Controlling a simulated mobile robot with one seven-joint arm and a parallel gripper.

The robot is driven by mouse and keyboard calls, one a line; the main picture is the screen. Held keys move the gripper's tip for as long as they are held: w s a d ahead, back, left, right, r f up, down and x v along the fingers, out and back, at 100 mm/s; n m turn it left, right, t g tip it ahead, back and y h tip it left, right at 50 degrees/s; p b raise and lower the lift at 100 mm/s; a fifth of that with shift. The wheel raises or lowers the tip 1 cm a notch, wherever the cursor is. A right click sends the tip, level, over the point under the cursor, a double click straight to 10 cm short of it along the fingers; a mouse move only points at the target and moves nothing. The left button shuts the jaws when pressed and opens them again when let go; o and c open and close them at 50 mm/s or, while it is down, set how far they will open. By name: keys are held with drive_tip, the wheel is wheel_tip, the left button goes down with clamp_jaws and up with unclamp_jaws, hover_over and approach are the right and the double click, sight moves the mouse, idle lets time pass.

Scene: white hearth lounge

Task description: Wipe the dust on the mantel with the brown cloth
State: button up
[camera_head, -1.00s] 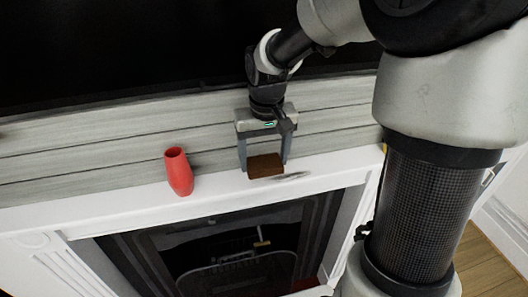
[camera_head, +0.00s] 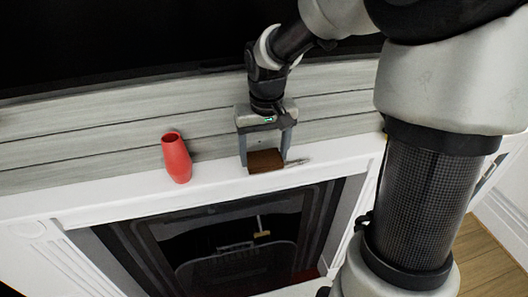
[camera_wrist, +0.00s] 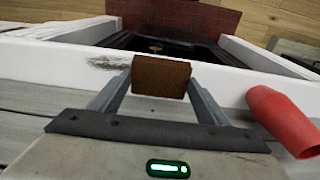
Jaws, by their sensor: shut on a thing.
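The brown cloth (camera_head: 265,161) is a small block-like piece between the fingers of my gripper (camera_head: 266,157), which is shut on it. It is low over the white mantel (camera_head: 110,196); I cannot tell whether it touches the surface. The cloth also shows in the wrist view (camera_wrist: 161,77) between the two fingers. A grey smudge of dust (camera_head: 297,162) lies on the mantel just to the right of the cloth. In the wrist view the dust (camera_wrist: 106,63) shows to the left of the cloth.
A red vase (camera_head: 177,160) stands on the mantel to the left of my gripper. It shows at the right in the wrist view (camera_wrist: 283,121). The dark fireplace opening (camera_head: 235,245) is below. Grey wood planks and a black panel (camera_head: 120,45) rise behind the mantel.

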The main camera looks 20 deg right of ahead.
sight(312, 159)
drive_tip(key=shift+f+b, duration=0.75)
drive_tip(key=shift+f, duration=0.2)
drive_tip(key=shift+d+r+p, duration=0.15)
drive_tip(key=shift+d+p, duration=0.4)
drive_tip(key=shift+d, duration=0.7)
drive_tip(key=shift+d+f+p, duration=0.2)
drive_tip(key=shift+d+p, duration=0.2)
drive_tip(key=shift+d, duration=1.8)
drive_tip(key=shift+d+p, duration=0.95)
drive_tip(key=shift+d, duration=2.4)
drive_tip(key=shift+a+b, duration=1.35)
drive_tip(key=shift+a, duration=5.45)
wheel_tip(312, 159, up, 4)
drive_tip(key=p, duration=0.3)
drive_tip(key=shift+r, duration=1)
